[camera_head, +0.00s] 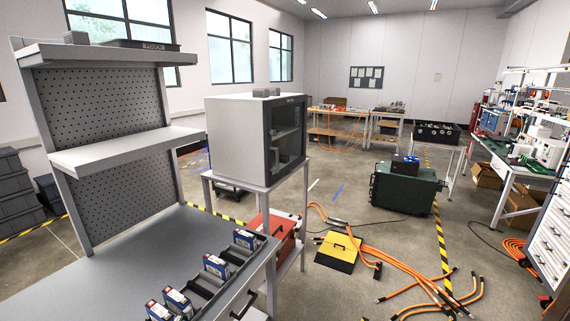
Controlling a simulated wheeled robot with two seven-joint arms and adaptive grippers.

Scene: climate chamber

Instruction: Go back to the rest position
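Neither of my grippers shows in the head view, and no arm is in the picture. The climate chamber (237,140), a white box with a dark-framed glass door (287,140), stands on a metal table left of the middle. Its door looks shut, and a shelf shows dimly through the glass. A grey workbench (110,275) fills the lower left. A dark divided tray (240,255) lies at its right edge, with several blue, white and red boxes (216,266) standing in it.
A pegboard rack with a shelf (125,150) rises behind the workbench. Orange cables (400,272) and a yellow case (338,251) lie on the floor at centre right. A green unit (405,190) stands beyond. A cluttered bench (515,165) and white drawers (552,240) line the right.

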